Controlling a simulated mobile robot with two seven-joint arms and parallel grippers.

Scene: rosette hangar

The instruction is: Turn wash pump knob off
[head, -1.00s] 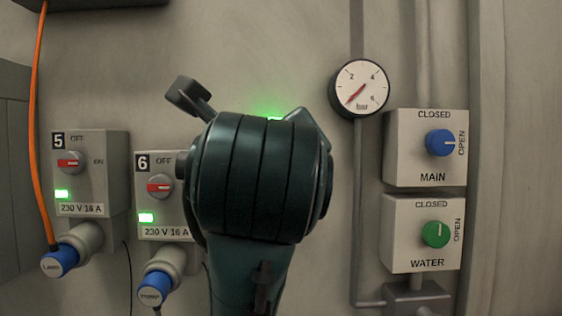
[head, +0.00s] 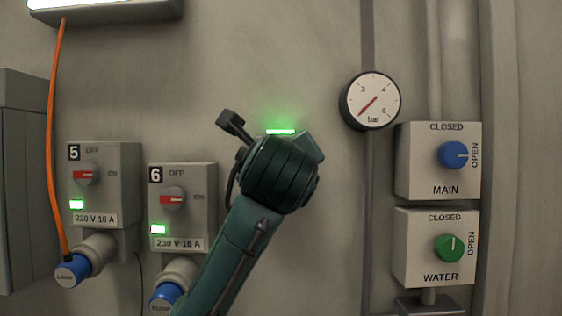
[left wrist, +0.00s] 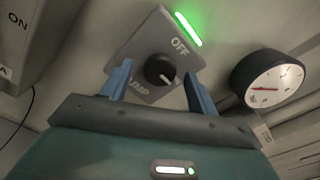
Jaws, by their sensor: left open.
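In the left wrist view, a grey wall box with a black knob (left wrist: 160,68) sits ahead of my left gripper (left wrist: 157,72). "OFF" stands above the knob on the box and part of the word "PUMP" shows below. The knob's white mark points to the box's right side, away from "OFF". The two blue fingers are open, one on each side of the knob, with gaps to it. A green light bar (left wrist: 188,29) glows above the box and also shows in the head view (head: 281,131). There, my arm hides the knob and the fingers. My right gripper is not in view.
Left of my arm are switch boxes 5 (head: 104,185) and 6 (head: 183,207), with green lights and blue plugs (head: 72,270) below. An orange cable (head: 51,130) hangs at the left. To the right are a pressure gauge (head: 370,100), a blue MAIN knob (head: 452,155) and a green WATER knob (head: 448,248).

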